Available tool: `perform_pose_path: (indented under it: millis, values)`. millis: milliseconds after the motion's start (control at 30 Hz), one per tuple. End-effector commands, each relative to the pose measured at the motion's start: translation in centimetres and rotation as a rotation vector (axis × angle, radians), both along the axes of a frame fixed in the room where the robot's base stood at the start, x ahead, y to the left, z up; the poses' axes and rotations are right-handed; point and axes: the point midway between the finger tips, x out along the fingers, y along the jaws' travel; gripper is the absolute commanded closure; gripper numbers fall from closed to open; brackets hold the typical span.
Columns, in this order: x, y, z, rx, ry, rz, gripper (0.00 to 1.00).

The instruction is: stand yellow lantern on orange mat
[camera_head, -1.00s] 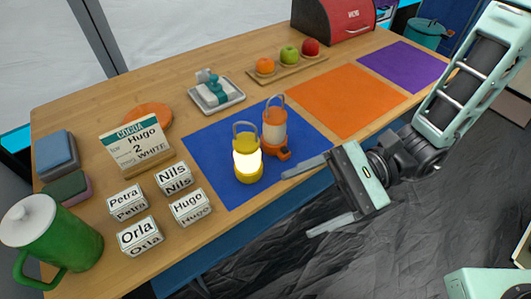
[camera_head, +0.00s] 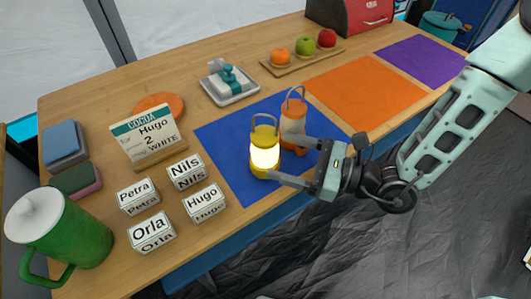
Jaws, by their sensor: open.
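The yellow lantern (camera_head: 264,157) stands upright and glowing on the blue mat (camera_head: 225,140), its handle raised. An orange lantern (camera_head: 293,120) stands just behind it to the right, partly hidden by my upper finger. The orange mat (camera_head: 368,92) lies flat to the right of the blue mat, with nothing on it. My gripper (camera_head: 279,158) is open at the right side of the yellow lantern, with its fingers pointing left. The lower fingertip is near the lantern's base; I cannot tell whether it touches.
Name boxes (camera_head: 152,232), a cocoa sign (camera_head: 148,138) and a green pitcher (camera_head: 78,240) stand at left. A tray with a bottle (camera_head: 230,92) and a fruit board (camera_head: 305,62) are behind the mats. A bare purple mat (camera_head: 422,53) lies far right.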

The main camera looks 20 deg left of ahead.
Motion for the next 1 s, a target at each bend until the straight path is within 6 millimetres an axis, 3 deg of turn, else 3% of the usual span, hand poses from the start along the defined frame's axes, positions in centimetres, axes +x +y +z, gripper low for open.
perform_pose_path:
  millis: [267, 600, 867, 1000]
  values:
    - [0.1, 2.3, 0.0, 0.001, -0.001, 0.002, 0.25]
    - [0.3, 6.6, 0.1, 0.001, -0.001, 0.002, 0.25]
    - [0.4, 6.9, 0.1, 0.0, 0.0, 0.0, 0.25]
    - [0.4, 6.9, 0.1, 0.0, 0.0, 0.0, 0.58]
